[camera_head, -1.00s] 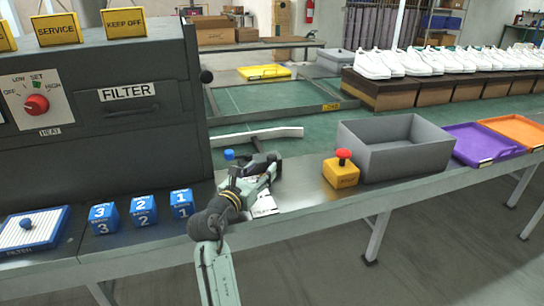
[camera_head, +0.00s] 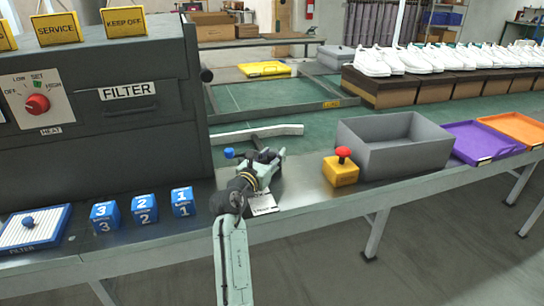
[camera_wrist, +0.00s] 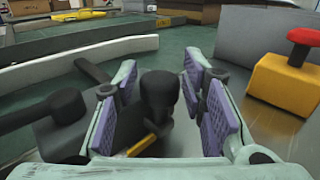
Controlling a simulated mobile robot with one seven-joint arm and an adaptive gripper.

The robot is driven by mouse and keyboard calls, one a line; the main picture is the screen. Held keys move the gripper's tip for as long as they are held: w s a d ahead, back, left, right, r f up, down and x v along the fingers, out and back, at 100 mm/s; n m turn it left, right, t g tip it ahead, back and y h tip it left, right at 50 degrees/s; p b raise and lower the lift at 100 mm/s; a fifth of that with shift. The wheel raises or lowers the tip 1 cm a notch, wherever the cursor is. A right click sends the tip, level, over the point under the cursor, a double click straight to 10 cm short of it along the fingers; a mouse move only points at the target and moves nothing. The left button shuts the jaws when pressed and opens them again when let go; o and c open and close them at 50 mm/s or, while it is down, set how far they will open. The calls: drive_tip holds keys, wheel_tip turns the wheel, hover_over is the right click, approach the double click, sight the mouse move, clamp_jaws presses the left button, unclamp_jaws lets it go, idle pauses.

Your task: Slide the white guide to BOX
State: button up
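The white guide (camera_head: 257,133) is a long, slightly curved bar lying across the green belt behind the counter. It also crosses the upper left of the wrist view (camera_wrist: 85,57). My gripper (camera_head: 268,160) is over the counter just in front of the guide. In the wrist view my gripper (camera_wrist: 165,85) has its purple-padded fingers apart. An upright dark knob (camera_wrist: 160,92) stands between them, with gaps visible at its sides. A white plate (camera_head: 263,203) lies on the counter beside my gripper; its lettering is too small to read surely.
A blue knob (camera_head: 229,153) stands left of my gripper. A yellow box with a red button (camera_head: 341,172) and a grey bin (camera_head: 395,160) are to the right. Blue numbered blocks (camera_head: 143,209) stand to the left, before the dark FILTER machine (camera_head: 100,120).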

clamp_jaws()
idle(0.4)
